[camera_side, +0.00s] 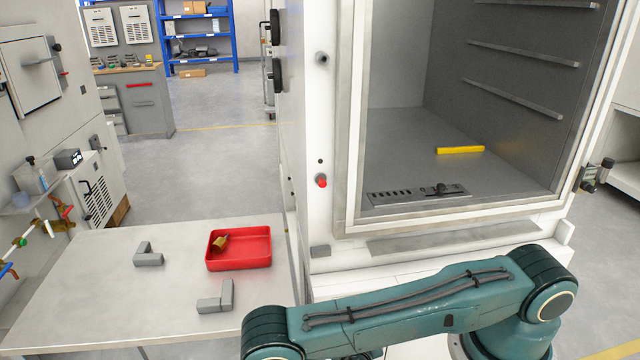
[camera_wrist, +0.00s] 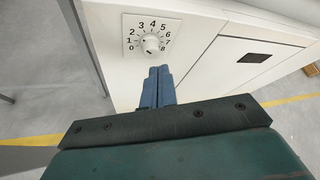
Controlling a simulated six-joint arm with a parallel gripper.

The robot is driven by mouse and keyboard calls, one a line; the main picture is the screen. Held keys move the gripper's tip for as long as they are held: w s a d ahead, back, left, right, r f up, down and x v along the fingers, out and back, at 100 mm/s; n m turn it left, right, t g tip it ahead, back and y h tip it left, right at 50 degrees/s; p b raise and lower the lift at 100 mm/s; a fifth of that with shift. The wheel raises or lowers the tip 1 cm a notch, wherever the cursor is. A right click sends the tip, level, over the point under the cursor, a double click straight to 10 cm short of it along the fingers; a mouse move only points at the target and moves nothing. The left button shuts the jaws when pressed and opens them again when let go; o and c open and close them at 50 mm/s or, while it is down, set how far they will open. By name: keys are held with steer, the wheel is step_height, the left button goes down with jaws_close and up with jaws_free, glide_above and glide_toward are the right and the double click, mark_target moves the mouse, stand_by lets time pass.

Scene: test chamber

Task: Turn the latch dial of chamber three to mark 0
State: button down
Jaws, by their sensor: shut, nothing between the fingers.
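The latch dial (camera_wrist: 151,43) is a round white knob on a square plate with marks 0 to 8, on a white panel in the wrist view. Mark 0 is at the plate's lower left and 8 at its lower right. The mark the knob points to is too small to tell. My gripper (camera_wrist: 160,69) is shut and empty, its blue fingers together just below the dial in the picture. A small gap shows between fingertips and knob. The dial and my gripper do not show in the side view.
A white chamber (camera_side: 344,150) stands open, with a yellow bar (camera_side: 460,150) and a slotted grey strip (camera_side: 418,195) inside. Left of it, a table (camera_side: 110,300) holds a red tray (camera_side: 240,262) and grey L-shaped blocks (camera_side: 148,256). Open floor lies behind.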

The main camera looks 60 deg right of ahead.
steer(key=shift+s+d+f+n, duration=0.15)
steer(key=shift+s+f+n, duration=0.1)
steer(key=shift+f+n, duration=0.35)
steer(key=shift+w+d+r, duration=0.1)
steer(key=shift+w+r, duration=0.05)
steer(key=w+d, duration=0.4)
steer(key=shift+w+d, duration=0.35)
steer(key=shift+f, duration=0.25)
stand_by(1.0)
steer(key=shift+w+a+f, duration=0.15)
steer(key=shift+w+a, duration=0.2)
steer(key=shift+a, duration=0.05)
stand_by(0.4)
steer(key=shift+w+a+f, duration=0.25)
steer(key=shift+f, duration=0.15)
stand_by(0.6)
steer(key=shift+w+r, duration=0.1)
steer(key=shift+w+a+r, duration=0.15)
steer(key=shift+a+r, duration=0.05)
steer(key=shift+r, duration=0.05)
steer(key=shift+a, duration=0.1)
